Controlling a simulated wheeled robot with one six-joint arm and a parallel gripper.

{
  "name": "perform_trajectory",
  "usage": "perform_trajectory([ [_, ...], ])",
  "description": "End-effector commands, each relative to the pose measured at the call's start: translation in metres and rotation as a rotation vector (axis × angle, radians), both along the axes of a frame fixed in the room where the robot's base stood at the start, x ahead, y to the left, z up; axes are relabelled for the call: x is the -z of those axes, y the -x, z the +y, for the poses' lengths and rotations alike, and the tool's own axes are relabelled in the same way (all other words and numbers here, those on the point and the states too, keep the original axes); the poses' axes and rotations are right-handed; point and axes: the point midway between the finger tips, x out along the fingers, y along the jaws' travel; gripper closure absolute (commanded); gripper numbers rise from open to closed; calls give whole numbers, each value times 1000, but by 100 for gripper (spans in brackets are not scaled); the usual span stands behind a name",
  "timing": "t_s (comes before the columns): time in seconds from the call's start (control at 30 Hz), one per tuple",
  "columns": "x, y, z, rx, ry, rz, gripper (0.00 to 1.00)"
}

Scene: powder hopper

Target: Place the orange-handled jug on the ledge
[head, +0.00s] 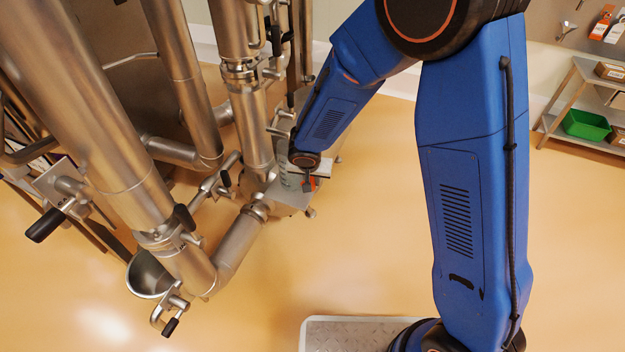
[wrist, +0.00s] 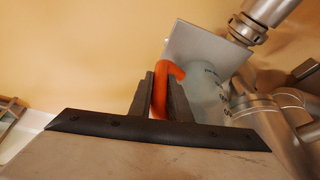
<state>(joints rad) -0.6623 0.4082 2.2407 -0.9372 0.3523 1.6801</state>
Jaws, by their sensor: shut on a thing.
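The orange-handled jug (wrist: 205,92) has a pale translucent body with dark markings and an orange handle (wrist: 160,90). In the wrist view my gripper (wrist: 162,90) is shut on the handle, with a dark finger on each side of it. In the head view the jug (head: 287,180) is small and partly hidden by my gripper (head: 308,183). The ledge (head: 291,198), a flat grey metal plate, lies below and beside the jug among the pipes; it also shows in the wrist view (wrist: 190,45). I cannot tell whether the jug's base touches the ledge.
Steel pipes (head: 255,120) with valves and clamps stand close on the left of the jug. A steel bowl (head: 150,275) sits lower left. A shelf rack (head: 560,105) with a green bin (head: 586,125) stands at the far right. The floor between is clear.

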Motion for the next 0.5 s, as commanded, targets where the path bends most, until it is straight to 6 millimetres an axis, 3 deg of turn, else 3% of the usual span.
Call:
perform_trajectory([
  [0.07,2,0,0,-1,0,0,100],
  [0.1,2,0,0,-1,0,0,74],
  [0.13,2,0,0,-1,0,0,66],
  [0.5,-1,0,0,1,0,0,64],
])
